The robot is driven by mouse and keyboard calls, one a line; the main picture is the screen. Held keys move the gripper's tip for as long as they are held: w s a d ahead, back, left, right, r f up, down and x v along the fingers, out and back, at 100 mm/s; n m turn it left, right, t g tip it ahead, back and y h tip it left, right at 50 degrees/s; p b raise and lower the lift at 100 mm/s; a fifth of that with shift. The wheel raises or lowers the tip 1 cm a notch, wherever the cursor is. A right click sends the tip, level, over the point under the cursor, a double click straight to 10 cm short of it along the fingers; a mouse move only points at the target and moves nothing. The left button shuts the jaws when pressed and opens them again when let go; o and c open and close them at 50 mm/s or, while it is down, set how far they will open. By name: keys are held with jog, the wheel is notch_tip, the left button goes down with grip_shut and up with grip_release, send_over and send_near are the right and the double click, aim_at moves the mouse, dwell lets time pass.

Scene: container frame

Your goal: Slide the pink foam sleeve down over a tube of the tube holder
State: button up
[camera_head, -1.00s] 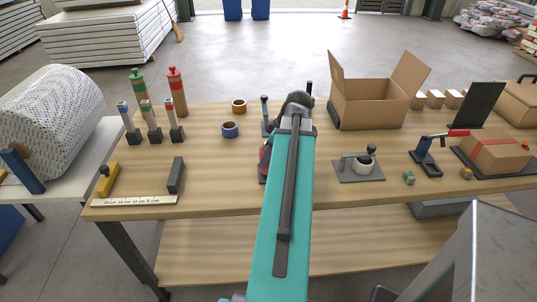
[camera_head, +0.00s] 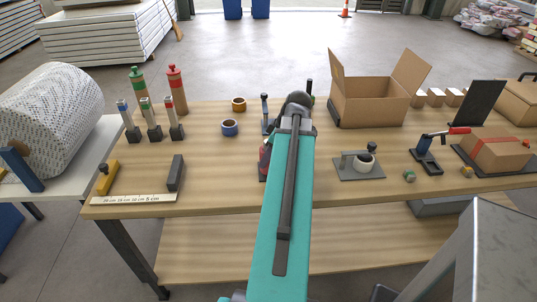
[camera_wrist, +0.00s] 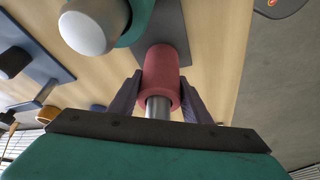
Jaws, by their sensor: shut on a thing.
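The pink foam sleeve (camera_wrist: 161,70) is in the wrist view, with the two fingers of my gripper (camera_wrist: 160,98) shut on it at its near end. A silver tube (camera_wrist: 157,107) sticks out of the sleeve's near end, so the sleeve appears to be around the tube. Beyond it lies the dark base plate of the tube holder (camera_wrist: 168,28). Beside it, a second tube has a green sleeve (camera_wrist: 135,25) and a pale rounded end (camera_wrist: 90,27). In the head view my arm hides the gripper; a pinkish-red part (camera_head: 264,155) shows at its left edge.
An open cardboard box (camera_head: 370,103) stands right of my arm. A grey plate with a white roll (camera_head: 362,165) is nearer. Tape rolls (camera_head: 229,128) and several upright tubes (camera_head: 153,122) stand left.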

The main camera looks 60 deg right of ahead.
jog(key=shift+f, duration=0.15)
jog(key=o, duration=1.6)
jog(key=shift+o, duration=0.2)
jog(key=shift+s+r+p, duration=0.1)
jog(key=shift+r+p, duration=2.2)
jog(key=shift+r, duration=1.25)
